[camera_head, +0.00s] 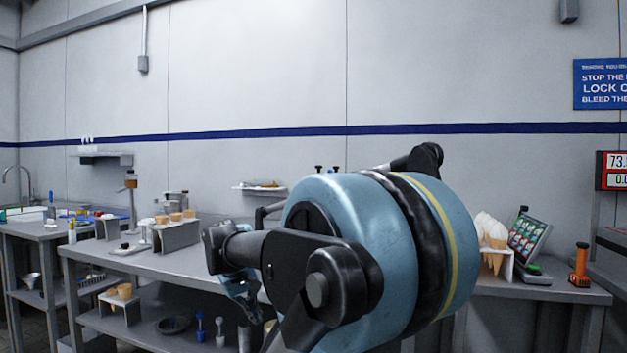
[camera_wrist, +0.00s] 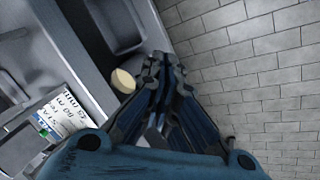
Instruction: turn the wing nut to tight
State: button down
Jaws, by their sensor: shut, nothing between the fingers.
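I cannot pick out the wing nut in either view; my large blue and black arm hides the middle of the bench in the head view. My gripper (camera_wrist: 162,66) is shut and empty, its dark fingertips together in the wrist view. In the head view my gripper (camera_head: 246,296) is partly hidden behind the arm, low near the bench's front edge. A cream round piece (camera_wrist: 122,81) lies just left of the fingertips in the wrist view; I cannot tell whether it touches them.
The grey workbench (camera_head: 150,262) holds a stand with cones (camera_head: 178,236). A printed label (camera_wrist: 62,112) is at left; tiled floor (camera_wrist: 270,70) is clear at right.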

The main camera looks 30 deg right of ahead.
jog(key=w+d+r+g+h, duration=0.1)
jog(key=w+d+r+h, duration=0.5)
jog(key=w+r, duration=0.5)
jog(key=w+d+r+g+h, duration=0.1)
jog(key=w+d+r+h, duration=0.2)
jog(key=w+d+r, duration=0.75)
jog(key=w+d+r+g+h, duration=0.1)
jog(key=w+d+r+h, duration=0.6)
jog(key=r, duration=0.6)
jog(key=d, duration=0.3)
jog(key=s+d+y, duration=0.1)
jog(key=d, duration=0.3)
jog(key=d+y, duration=0.1)
jog(key=d, duration=0.2)
jog(key=shift+s+d+r+m, duration=0.15)
jog(key=shift+s+r+m, duration=0.05)
jog(key=shift+r+m, duration=0.1)
jog(key=shift+s+d, duration=0.45)
jog(key=shift+s+d, duration=0.2)
jog(key=shift+d, duration=0.25)
